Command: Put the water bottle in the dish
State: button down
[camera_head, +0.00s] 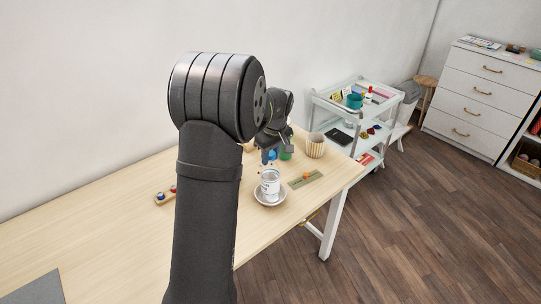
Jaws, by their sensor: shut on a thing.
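The dish (271,202) is a pale, shallow saucer near the front edge of the wooden table. A pale cylinder with a printed label, apparently the water bottle (270,184), is upright over the middle of the dish. I cannot tell if its base touches the dish. My gripper (269,156) is above the dish, pointing down, with a blue part, apparently the bottle's top, between its fingers. It looks shut on the bottle. The fingertips are small and dark, and the exact grip is hard to see. My arm covers part of the table to the left.
A green item (286,153) and a striped beige pot (316,146) stand behind the gripper. A green ruler-like strip (305,180) with an orange item lies right of the dish. A small wooden holder (165,196) lies left. A white cart (352,120) stands beyond the table.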

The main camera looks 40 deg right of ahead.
jog(key=c, duration=1.1)
grip_release()
jog(key=shift+f, duration=0.1)
jog(key=shift+o, duration=0.2)
notch_tip(320, 180, up, 12)
jog(key=s, duration=0.2)
